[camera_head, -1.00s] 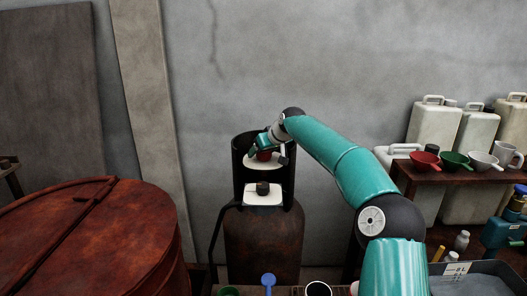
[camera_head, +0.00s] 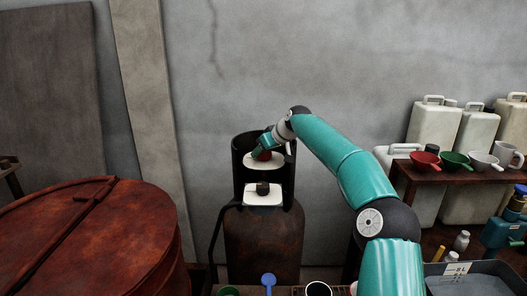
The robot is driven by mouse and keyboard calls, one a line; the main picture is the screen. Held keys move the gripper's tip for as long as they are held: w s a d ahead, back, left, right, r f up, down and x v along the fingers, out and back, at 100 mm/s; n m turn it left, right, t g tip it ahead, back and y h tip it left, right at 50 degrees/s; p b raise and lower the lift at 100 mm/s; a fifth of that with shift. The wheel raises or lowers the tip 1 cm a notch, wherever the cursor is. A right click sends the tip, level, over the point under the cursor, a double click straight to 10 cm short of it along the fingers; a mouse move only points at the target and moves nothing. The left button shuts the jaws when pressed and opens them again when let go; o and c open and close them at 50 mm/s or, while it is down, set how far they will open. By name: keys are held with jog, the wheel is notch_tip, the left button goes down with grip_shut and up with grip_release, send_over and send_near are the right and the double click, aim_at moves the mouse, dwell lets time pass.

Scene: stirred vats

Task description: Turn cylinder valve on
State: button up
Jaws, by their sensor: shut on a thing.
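A rusty brown gas cylinder (camera_head: 263,245) stands upright against the wall, with a dark open-fronted guard (camera_head: 240,180) around its top. Inside the guard a red valve knob (camera_head: 264,156) sits above a white plate (camera_head: 262,167). A second white plate (camera_head: 275,198) with a dark knob (camera_head: 262,188) is lower at the front. My gripper (camera_head: 262,150) reaches into the guard from above right and is shut on the red valve knob. The fingers partly hide the knob.
A large rusty lidded vat (camera_head: 90,240) stands at the left. At the right, a shelf (camera_head: 440,177) holds red, green and white scoops beside several pale jerrycans (camera_head: 435,122). A blue scoop (camera_head: 268,280) and cups stand at the bottom edge.

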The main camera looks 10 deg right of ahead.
jog(key=shift+n+g+y, duration=0.6)
jog(key=shift+n+y, duration=0.2)
jog(key=shift+n, duration=0.4)
jog(key=shift+s+n+g+y, duration=0.1)
jog(key=shift+n+g+y, duration=0.35)
jog(key=shift+n, duration=0.45)
jog(key=o, duration=1)
jog(key=shift+s, duration=0.1)
jog(key=shift+r, duration=0.1)
jog(key=v, duration=0.7)
jog(key=shift+r, duration=0.1)
